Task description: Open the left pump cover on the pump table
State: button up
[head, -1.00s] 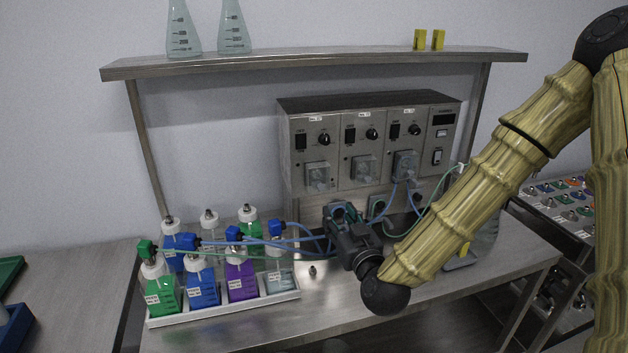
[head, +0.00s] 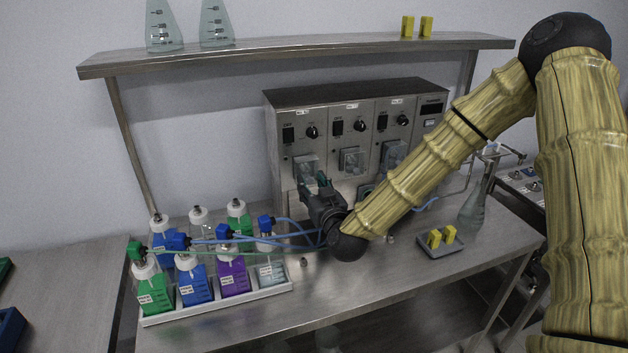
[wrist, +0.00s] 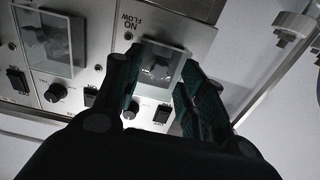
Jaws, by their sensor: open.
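The pump unit (head: 345,105) is a steel cabinet at the back of the steel pump table (head: 330,305), with three pump bays. The left pump cover (head: 304,162) is a clear square plate low on the left bay. In the wrist view the picture is turned over, and this cover (wrist: 172,58) shows near the cabinet's edge. It appears to lie over the pump head. My gripper (head: 318,184) is open just below and in front of it. In the wrist view the teal fingers (wrist: 162,76) stand on either side of the cover; contact is unclear.
The middle cover (head: 352,161) and right cover (head: 392,157) are close by on the right. Bottles in a white tray (head: 220,309) stand left, with blue tubes running toward my gripper. A flask (head: 474,205) and grey tray (head: 440,252) are right. A shelf (head: 300,50) hangs above.

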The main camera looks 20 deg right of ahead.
jog(key=shift+w, duration=0.4)
jog(key=shift+s, duration=0.1)
jog(key=c, duration=0.7)
jog(key=shift+d, duration=0.1)
grip_shut()
